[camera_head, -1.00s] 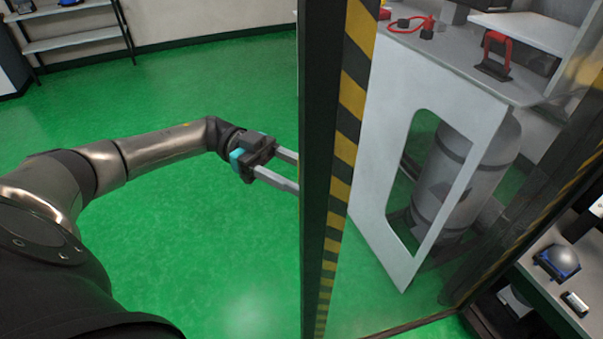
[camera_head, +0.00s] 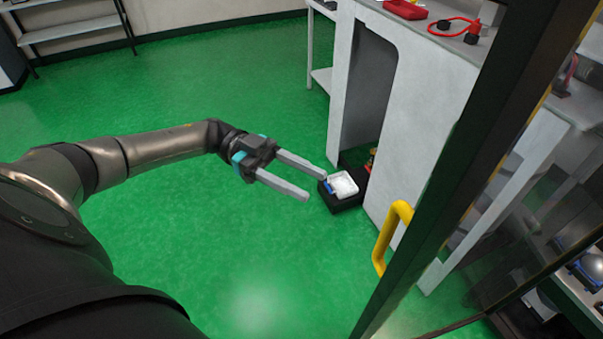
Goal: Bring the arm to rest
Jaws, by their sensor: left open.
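My left arm (camera_head: 160,150) reaches in from the left, stretched out over the green floor. My left gripper (camera_head: 315,185) is open and empty, its two grey fingers apart and pointing right. Its fingertips appear close to a black box with a white item on it in the picture, but I cannot tell the distance. My right gripper is not in view.
A dark-framed glass door (camera_head: 465,165) with a yellow handle (camera_head: 390,237) stands at right. Behind it is a grey cabinet (camera_head: 415,110) with red items on top. The black box (camera_head: 345,203) sits at its foot. Shelves (camera_head: 75,28) stand far left. Green floor (camera_head: 190,235) is clear.

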